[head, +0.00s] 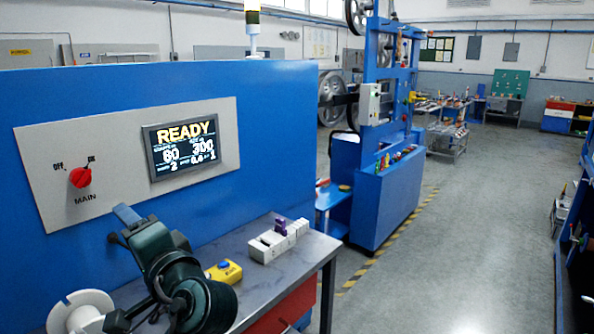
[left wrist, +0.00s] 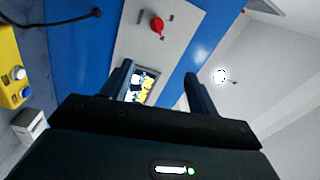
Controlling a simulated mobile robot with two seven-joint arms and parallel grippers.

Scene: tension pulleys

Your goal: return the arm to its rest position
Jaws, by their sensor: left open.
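My left arm (head: 178,262), dark green, rises from the bottom left of the head view, above the grey table and in front of the blue panel. My left gripper (left wrist: 159,70) shows in the left wrist view with its two dark fingers spread apart and nothing between them. The grey control plate lies beyond the fingers, with its lit display (left wrist: 139,88) seen through the gap. In the head view the display (head: 183,147) reads READY, and a red MAIN knob (head: 80,177) sits left of it. My right gripper is not in view.
The table (head: 312,262) holds a yellow button box (head: 224,271), a row of white boxes (head: 268,247) and a white spool (head: 82,312) close to my arm. A tall blue machine (head: 388,195) stands behind. The floor at right is open.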

